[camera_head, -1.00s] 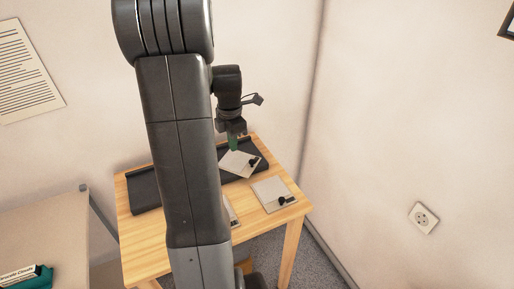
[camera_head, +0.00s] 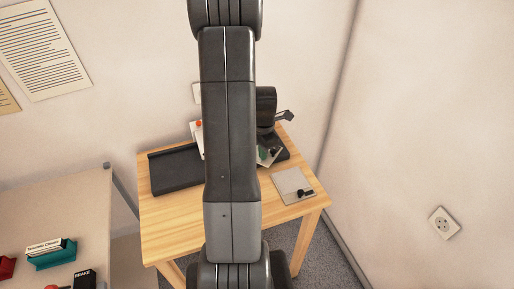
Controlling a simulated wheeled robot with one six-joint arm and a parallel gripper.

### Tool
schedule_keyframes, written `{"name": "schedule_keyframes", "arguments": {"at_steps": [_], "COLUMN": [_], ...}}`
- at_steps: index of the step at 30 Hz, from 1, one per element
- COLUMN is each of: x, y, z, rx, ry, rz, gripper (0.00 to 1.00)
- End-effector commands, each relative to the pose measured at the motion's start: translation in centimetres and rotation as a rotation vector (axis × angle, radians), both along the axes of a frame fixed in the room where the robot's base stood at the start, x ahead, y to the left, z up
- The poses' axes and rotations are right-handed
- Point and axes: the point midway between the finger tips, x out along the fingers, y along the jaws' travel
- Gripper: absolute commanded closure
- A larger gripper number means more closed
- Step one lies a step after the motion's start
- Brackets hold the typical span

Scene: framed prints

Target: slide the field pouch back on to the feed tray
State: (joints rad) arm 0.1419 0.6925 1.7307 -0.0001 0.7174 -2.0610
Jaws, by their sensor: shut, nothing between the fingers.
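The dark feed tray (camera_head: 176,171) lies along the back of the wooden table, its middle hidden behind my arm. A pale flat piece with a dark fitting (camera_head: 275,154) lies at the tray's right part, partly covered by my arm. A similar pale flat pouch-like piece with a black clip (camera_head: 293,184) lies on the table to the right, off the tray. I cannot tell which one is the field pouch.
The wooden table (camera_head: 170,215) has bare room at its front left. A pale item with an orange dot (camera_head: 197,128) shows at the back, beside my arm. A second table (camera_head: 60,205) at left holds a teal holder (camera_head: 52,256) and other small things. Walls close off the back and right.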

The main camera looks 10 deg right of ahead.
Motion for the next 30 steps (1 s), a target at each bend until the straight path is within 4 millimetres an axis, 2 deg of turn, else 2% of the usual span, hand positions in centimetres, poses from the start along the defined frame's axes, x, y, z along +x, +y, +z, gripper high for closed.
{"name": "schedule_keyframes", "arguments": {"at_steps": [6, 17, 24, 30], "x": [0.5, 0.6, 1.4, 1.5], "y": [-1.4, -1.6, -4.1, -4.1], "z": [0.1, 0.0, 0.0, 0.1], "rx": [0.0, 0.0, 0.0, 0.001], "ry": [0.001, 0.001, 0.001, 0.001], "rz": [0.0, 0.0, -0.002, 0.001], "gripper": [1.0, 1.0, 1.0, 1.0]}}
